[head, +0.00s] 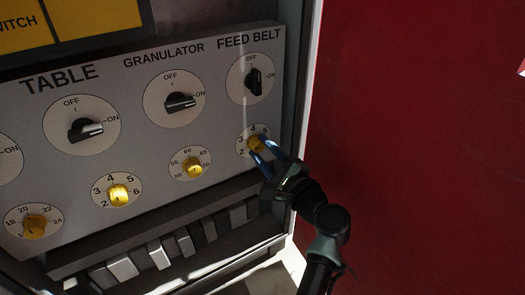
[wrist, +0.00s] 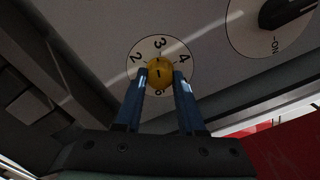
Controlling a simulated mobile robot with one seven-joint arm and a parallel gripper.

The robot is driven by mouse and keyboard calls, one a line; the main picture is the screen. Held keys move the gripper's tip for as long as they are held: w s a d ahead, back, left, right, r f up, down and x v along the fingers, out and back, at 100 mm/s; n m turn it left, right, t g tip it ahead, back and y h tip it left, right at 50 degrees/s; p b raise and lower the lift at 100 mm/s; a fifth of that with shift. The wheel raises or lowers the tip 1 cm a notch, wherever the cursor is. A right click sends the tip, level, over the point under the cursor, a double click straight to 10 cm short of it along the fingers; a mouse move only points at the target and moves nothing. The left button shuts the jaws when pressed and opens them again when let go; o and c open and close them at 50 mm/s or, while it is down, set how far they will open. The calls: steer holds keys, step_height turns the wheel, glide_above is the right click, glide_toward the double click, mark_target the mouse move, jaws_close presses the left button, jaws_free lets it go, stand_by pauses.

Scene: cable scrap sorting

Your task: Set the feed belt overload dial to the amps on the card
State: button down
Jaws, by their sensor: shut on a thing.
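The feed belt overload dial is a round white plate (head: 240,149) with a yellow knob (head: 253,144), under the FEED BELT switch at the panel's right end. My gripper (head: 259,145) is shut on this knob. No readable card with amps is in view.
The grey panel (head: 215,100) also carries GRANULATOR (head: 182,102) and TABLE (head: 85,130) switches and other yellow dials (head: 193,167). A row of grey blocks (head: 190,243) lies below. A red door or wall (head: 420,130) stands close on the right.

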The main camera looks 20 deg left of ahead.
steer(key=n+b, duration=0.2)
steer(key=n, duration=0.3)
steer(key=shift+f+n, duration=0.15)
steer(key=shift+n, duration=0.15)
steer(key=shift+n+b, duration=1)
steer(key=shift+n, duration=1.2)
steer(key=c, duration=0.5)
jaws_free()
steer(key=p+v, duration=0.6)
steer(key=v, duration=0.7)
steer(key=shift+p, duration=0.4)
